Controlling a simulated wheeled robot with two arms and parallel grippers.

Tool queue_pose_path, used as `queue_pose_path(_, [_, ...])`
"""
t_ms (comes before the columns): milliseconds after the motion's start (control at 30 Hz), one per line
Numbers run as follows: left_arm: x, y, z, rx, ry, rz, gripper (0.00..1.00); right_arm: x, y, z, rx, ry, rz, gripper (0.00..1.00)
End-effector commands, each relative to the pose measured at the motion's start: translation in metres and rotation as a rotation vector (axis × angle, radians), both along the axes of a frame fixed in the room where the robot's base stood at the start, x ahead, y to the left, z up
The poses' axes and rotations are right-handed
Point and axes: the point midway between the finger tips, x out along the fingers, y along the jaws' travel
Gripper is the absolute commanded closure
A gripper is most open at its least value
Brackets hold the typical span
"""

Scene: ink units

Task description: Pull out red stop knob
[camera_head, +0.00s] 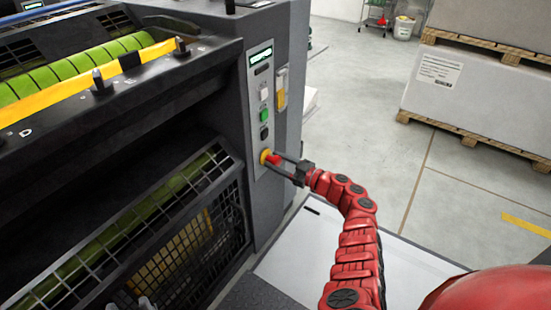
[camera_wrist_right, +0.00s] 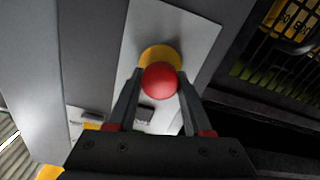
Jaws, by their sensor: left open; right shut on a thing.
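The red stop knob (camera_head: 273,159) sits on a yellow base (camera_head: 264,155) low on the light control panel (camera_head: 261,84) of the printing machine. In the right wrist view the round red knob (camera_wrist_right: 160,79) shows between the two fingers, with the yellow collar (camera_wrist_right: 159,56) behind it. My right gripper (camera_head: 277,161) is shut on the knob, one finger at each side. Two grey tips of my left gripper (camera_head: 128,304) show at the bottom edge, in front of the machine's lower grille. They are apart with nothing seen between them; the rest is out of the picture.
Above the knob are a black button (camera_head: 264,133), a green button (camera_head: 264,115) and a white one (camera_head: 263,94). The machine's guard grille (camera_head: 190,235) is at left. A light platform (camera_head: 340,265) lies below my right arm. Pallets of stacked sheets (camera_head: 480,95) stand at right; floor between is clear.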

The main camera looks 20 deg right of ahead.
Motion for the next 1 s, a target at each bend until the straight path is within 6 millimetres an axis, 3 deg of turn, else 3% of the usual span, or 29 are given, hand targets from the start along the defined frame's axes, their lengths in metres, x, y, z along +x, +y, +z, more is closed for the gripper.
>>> queue_pose_path(67, [0.0, 0.0, 0.0, 0.0, 0.0, 0.0, 0.5, -0.002, -0.001, -0.002, -0.001, 0.003, 0.002, 1.0])
queue_pose_path(100, [0.0, 0.0, 0.0, 0.0, 0.0, 0.0, 0.5, -0.002, -0.001, -0.002, -0.001, 0.003, 0.002, 0.48])
queue_pose_path(267, [0.0, 0.0, 0.0, 0.0, 0.0, 0.0, 0.5, -0.001, -0.001, -0.002, -0.001, 0.003, 0.0, 0.19])
queue_pose_path(667, [0.0, 0.0, 0.004, 0.001, 0.0, 0.001, 0.5, -0.006, -0.005, -0.001, -0.001, 0.004, -0.001, 0.19])
queue_pose_path(767, [0.0, 0.0, 0.011, 0.001, 0.0, 0.001, 0.5, -0.018, -0.014, 0.0, -0.001, 0.006, -0.001, 0.19])
queue_pose_path(1000, [0.0, 0.0, 0.032, 0.001, 0.0, 0.001, 0.5, -0.067, -0.053, 0.0, -0.001, 0.009, -0.004, 0.19])
